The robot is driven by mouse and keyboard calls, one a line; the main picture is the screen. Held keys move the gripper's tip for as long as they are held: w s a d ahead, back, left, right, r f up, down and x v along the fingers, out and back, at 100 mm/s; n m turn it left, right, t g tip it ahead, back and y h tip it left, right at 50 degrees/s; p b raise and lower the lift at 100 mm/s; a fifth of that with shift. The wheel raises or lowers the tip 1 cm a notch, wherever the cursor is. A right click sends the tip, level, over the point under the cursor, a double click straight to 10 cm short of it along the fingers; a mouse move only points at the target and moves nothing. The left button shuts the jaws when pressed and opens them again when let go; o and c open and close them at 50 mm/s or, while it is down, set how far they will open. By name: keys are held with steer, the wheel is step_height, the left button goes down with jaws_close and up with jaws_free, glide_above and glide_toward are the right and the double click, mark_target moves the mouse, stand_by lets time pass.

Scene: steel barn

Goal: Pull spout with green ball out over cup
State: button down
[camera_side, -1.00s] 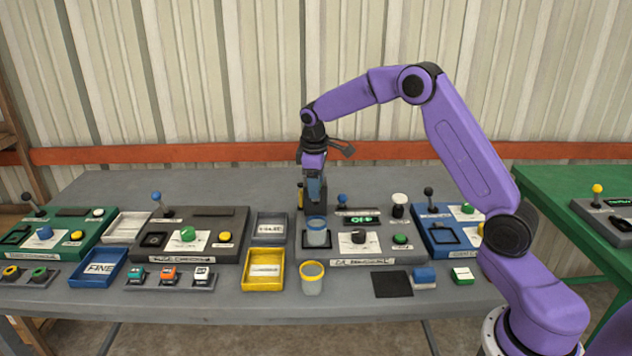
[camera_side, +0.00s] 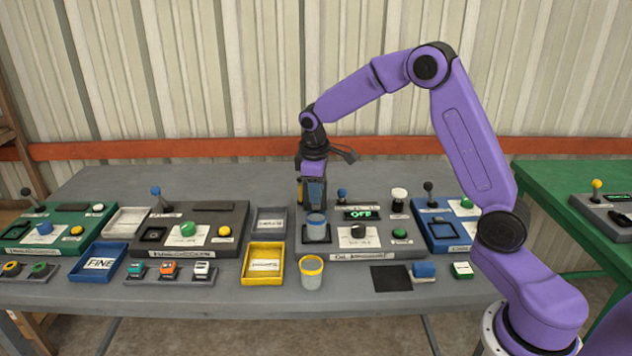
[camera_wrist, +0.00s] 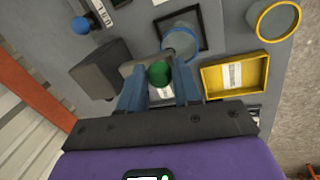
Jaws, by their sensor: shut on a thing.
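My gripper (camera_wrist: 160,82) is shut on the green ball (camera_wrist: 159,74), which sits between its two blue fingers in the wrist view. A grey piece, apparently the spout (camera_wrist: 132,67), runs beside the ball from a dark grey block (camera_wrist: 97,70). The blue-rimmed cup (camera_wrist: 181,42) stands on a black square just beyond the ball. In the side view my gripper (camera_side: 315,200) is low, directly behind and above the cup (camera_side: 316,231). The fingers hide the ball and spout there. I cannot tell how far the spout reaches over the cup.
A yellow-rimmed cup (camera_side: 311,272) and a yellow tray (camera_side: 264,278) stand in front. A black mat (camera_side: 391,277) lies at front right.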

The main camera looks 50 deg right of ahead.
steer(key=shift+s+a, duration=0.15)
steer(key=shift+a, duration=0.15)
steer(key=c, duration=0.8)
jaws_free()
steer(key=shift+r, duration=0.15)
steer(key=shift+r, duration=0.35)
steer(key=a+r, duration=0.1)
steer(key=r, duration=0.4)
steer(key=s+r, duration=0.1)
steer(key=r, duration=0.4)
steer(key=s+a+r, duration=0.1)
steer(key=r, duration=0.5)
steer(key=shift+a+r, duration=0.1)
steer(key=shift+a, duration=0.25)
